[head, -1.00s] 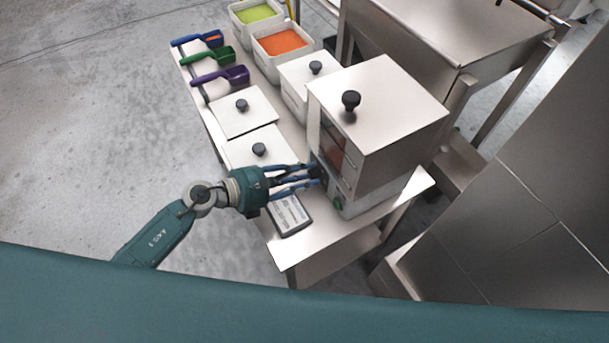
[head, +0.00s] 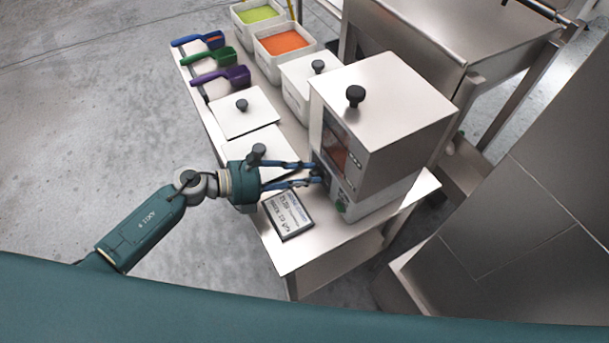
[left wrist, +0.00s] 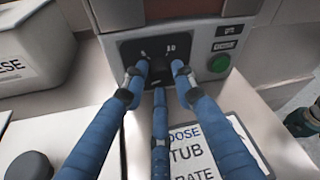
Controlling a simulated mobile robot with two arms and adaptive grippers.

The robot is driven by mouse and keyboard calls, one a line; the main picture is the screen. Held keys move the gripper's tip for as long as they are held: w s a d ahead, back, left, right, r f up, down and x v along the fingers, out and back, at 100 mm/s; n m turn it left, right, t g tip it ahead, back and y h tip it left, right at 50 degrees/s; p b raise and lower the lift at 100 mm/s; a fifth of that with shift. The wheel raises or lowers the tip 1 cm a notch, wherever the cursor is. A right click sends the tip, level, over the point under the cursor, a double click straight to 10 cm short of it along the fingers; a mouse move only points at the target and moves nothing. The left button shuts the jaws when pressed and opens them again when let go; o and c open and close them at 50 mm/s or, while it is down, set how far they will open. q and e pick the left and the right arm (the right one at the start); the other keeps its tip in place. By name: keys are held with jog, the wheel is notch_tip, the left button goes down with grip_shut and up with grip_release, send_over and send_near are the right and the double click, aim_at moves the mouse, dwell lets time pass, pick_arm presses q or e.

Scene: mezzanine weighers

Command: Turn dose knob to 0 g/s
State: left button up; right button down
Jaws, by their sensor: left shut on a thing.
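The dosing machine (head: 400,105) is a steel box with a black knob on its lid and a dark window in front. Low on its front is a black dial panel (left wrist: 155,45) with small white marks. My left gripper (head: 318,178) reaches it from the left. Its three blue fingers (left wrist: 158,88) are closed in at the panel, around the dose knob, which they and the shadow mostly hide. I cannot read the knob's setting. A green button (left wrist: 219,63) sits right of the panel under a DOSE label.
A printed card (head: 288,213) lies on the table under my left gripper. White lidded tubs (head: 245,112) stand left of the machine. Open tubs of orange (head: 282,43) and green (head: 259,14) material and several coloured scoops (head: 220,77) are farther back. The table's front right is bare.

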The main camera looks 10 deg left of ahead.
pick_arm(q)
jog(key=shift+s+d, duration=0.1)
grip_shut()
jog(key=o, duration=0.8)
grip_release()
jog(key=v, duration=1.2)
jog(key=shift+r, duration=0.1)
